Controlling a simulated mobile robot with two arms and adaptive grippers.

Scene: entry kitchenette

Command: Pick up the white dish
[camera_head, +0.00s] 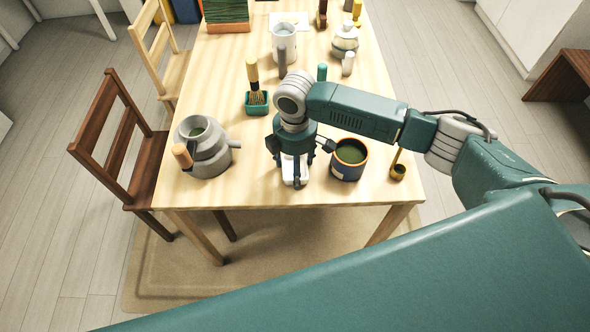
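My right arm reaches in from the right over the wooden table (235,130). Its gripper (295,178) points down near the table's front edge. A small white thing (289,166), probably the white dish, shows at the gripper's fingers, which hide much of it. I cannot tell whether the fingers grip it or only stand around it, nor whether it touches the table. My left gripper is out of view.
A blue pot with green contents (348,160) stands close to the right of the gripper. A grey jug (205,148) stands left. A teal holder with a brush (257,102), a white mug (284,42) and a lidded jar (345,40) stand behind. Chairs (118,140) line the left side.

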